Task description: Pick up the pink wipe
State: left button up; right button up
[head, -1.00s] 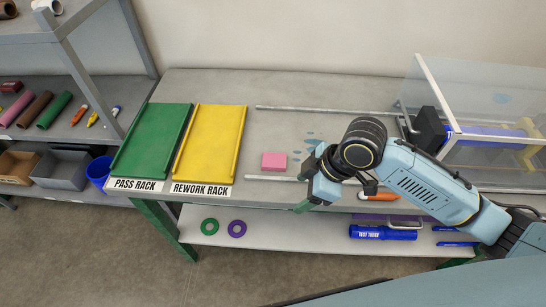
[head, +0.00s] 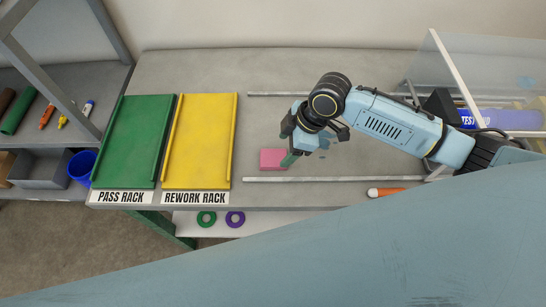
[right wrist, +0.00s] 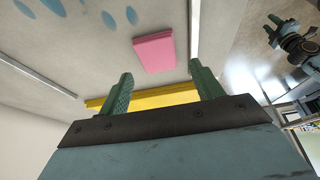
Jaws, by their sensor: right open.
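The pink wipe (head: 271,158) is a small flat block on the grey bench top, right of the yellow rack. My right gripper (head: 289,153) is beside and over its right edge in the head view, covering part of it. In the right wrist view the wipe (right wrist: 154,51) lies beyond the open fingers (right wrist: 162,75), with nothing between them. Whether the fingers touch it cannot be told. My left gripper (right wrist: 277,32) shows small at the upper right of the right wrist view; its opening is unclear. It is not in the head view.
The green pass rack (head: 134,140) and yellow rework rack (head: 200,140) lie to the left. Metal rails (head: 330,179) run along the bench. Blue wet spots (head: 324,143) lie right of the wipe. An orange marker (head: 384,192) lies near the front edge. A clear-walled unit stands at right.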

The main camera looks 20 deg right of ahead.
aim_at(274, 158)
jog(key=shift+a+f, duration=0.1)
jog(key=shift+f, duration=0.15)
jog(key=x, duration=0.4)
jog(key=shift+w+a+f, duration=0.1)
jog(key=shift+w+a, duration=0.1)
jog(key=shift+w, duration=0.05)
jog(key=shift+a+f, duration=0.1)
jog(key=shift+f, duration=0.2)
jog(key=shift+c, duration=0.2)
pick_arm(q)
jog(key=shift+w+d+r, duration=0.1)
jog(key=shift+w, duration=0.9)
pick_arm(e)
jog(key=c, duration=0.7)
